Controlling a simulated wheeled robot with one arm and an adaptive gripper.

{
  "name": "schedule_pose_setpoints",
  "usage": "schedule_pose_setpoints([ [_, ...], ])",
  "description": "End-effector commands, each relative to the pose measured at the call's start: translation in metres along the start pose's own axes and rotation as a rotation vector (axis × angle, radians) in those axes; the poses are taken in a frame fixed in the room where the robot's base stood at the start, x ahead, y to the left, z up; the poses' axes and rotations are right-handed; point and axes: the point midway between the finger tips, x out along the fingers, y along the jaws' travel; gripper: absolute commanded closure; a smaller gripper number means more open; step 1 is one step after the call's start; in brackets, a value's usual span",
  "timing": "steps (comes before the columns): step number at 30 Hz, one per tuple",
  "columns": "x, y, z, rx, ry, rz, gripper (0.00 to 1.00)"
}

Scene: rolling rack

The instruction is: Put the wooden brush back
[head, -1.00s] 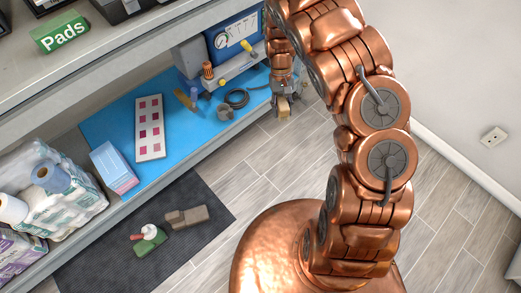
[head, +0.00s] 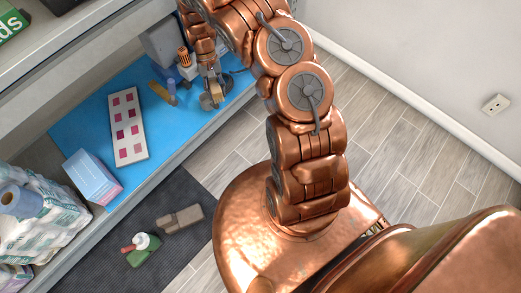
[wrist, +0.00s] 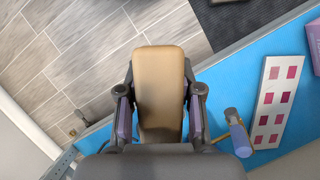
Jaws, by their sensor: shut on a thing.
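The wooden brush (wrist: 160,88) is a tan, round-cornered block in the middle of the wrist view. My gripper (wrist: 160,118) is shut on it, with one finger pad along each side. In the head view, my gripper (head: 213,88) is at the right part of the blue mat (head: 75,133), near the shelf's front edge. The brush is small there and mostly hidden by the fingers. The brush's underside is out of sight.
A purple-handled tool (wrist: 238,135) lies close to the gripper. A brown block (head: 180,219) and a green item (head: 142,250) lie on the dark floor mat.

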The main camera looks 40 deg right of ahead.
Motion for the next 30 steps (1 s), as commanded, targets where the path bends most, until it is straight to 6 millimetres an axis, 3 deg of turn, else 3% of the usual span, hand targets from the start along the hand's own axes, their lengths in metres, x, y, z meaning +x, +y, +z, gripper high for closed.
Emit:
schedule_pose_setpoints([
  [1,0.03,0.007,-0.012,0.043,-0.007,-0.019,1.0],
  [15,0.197,0.068,-0.071,0.468,-0.004,-0.195,1.0],
  [30,0.389,0.127,-0.094,0.923,-0.004,-0.383,1.0],
])
